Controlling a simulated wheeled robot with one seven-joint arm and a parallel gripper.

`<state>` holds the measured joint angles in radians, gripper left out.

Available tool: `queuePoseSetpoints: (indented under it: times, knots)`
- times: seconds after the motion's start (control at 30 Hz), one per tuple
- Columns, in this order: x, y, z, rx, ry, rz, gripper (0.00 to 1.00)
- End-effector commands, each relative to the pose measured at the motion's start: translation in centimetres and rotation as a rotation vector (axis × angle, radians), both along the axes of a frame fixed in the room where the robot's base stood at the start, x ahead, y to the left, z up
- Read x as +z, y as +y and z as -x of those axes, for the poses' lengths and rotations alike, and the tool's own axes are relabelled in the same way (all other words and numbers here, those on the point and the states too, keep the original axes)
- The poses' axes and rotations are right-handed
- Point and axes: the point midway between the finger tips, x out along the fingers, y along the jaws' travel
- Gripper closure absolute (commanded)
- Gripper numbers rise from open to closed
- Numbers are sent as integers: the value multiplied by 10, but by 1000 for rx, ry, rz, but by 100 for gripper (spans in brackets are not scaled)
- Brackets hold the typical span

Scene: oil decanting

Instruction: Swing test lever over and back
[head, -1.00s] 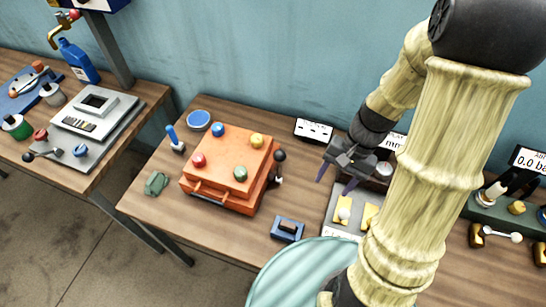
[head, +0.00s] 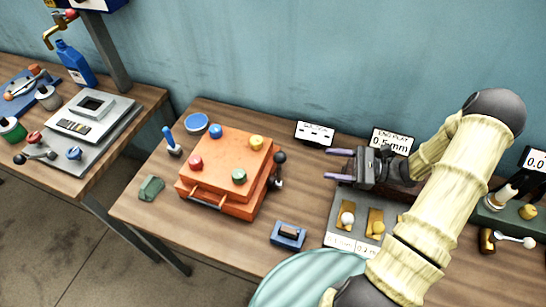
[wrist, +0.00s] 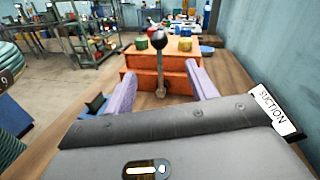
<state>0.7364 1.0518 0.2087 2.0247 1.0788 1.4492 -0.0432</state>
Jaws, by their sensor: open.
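The black-knobbed lever (head: 279,163) stands on the right side of the orange box (head: 215,185). I take it to be the test lever. My gripper (head: 329,163) is to its right, its purple fingers level, open, empty and pointing left toward it. A clear gap is left between fingertips and lever. In the wrist view the lever (wrist: 160,75) rises roughly upright between the two fingers of my gripper (wrist: 160,78), beyond their tips, in front of the orange box (wrist: 180,75). Its black knob is above finger height.
A blue block (head: 288,235) lies in front of the lever's right. A grey plate (head: 337,233) with yellow fittings lies below my gripper. Small signs (head: 314,132) stand along the wall behind. The table between box and plate is mostly clear.

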Motion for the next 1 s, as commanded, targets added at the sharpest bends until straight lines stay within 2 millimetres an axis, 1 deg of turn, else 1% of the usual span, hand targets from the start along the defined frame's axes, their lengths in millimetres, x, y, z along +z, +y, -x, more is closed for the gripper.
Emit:
queuePoseSetpoints:
  times: [0.2, 0.27, 0.37, 0.47, 1.0]
  knots:
    - [0, 3, 0, 3, 1, 2, 43]
    - [1, 7, 0, 4, 1, 2, 43]
    - [2, 18, -2, 6, 2, 1, 43]
    - [2, 33, -3, 8, 4, 2, 43]
    - [3, 128, -18, 9, 2, 2, 43]
